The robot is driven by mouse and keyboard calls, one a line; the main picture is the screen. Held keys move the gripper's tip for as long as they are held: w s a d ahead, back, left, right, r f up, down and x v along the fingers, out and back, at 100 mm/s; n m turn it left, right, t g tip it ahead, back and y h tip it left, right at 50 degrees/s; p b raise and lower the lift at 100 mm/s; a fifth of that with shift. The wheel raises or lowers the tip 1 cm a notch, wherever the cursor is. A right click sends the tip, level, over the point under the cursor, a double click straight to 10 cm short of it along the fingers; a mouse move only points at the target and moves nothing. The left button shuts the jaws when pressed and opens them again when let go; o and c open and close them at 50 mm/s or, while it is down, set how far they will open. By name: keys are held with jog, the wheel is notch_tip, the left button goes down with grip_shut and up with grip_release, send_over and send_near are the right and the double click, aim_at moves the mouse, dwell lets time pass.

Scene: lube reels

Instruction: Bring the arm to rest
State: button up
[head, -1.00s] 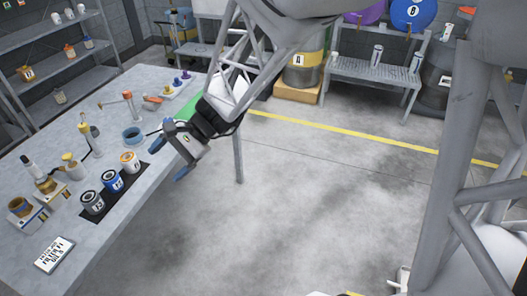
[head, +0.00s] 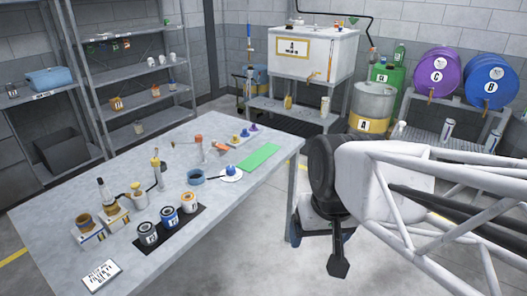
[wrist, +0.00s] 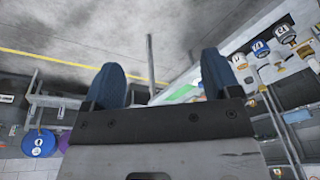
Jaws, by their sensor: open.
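My gripper shows in the wrist view (wrist: 160,85) with its two blue fingers apart and nothing between them. In the head view my arm reaches in from the right, and its end with the blue fingers (head: 322,236) hangs over the floor just right of the workbench (head: 70,217). The gripper is clear of the bench and touches nothing that I can see. Part of it is hidden behind my own arm links in the head view.
Behind stand a tank (head: 312,52), a drum (head: 372,105), and purple (head: 437,72) and blue (head: 491,80) reels. Floor right of the bench is open.

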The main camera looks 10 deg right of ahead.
jog(key=shift+s+d+r+n+h, duration=0.3)
jog(key=shift+s+d+h, duration=0.1)
jog(key=shift+s+d, duration=0.15)
dwell(1.6)
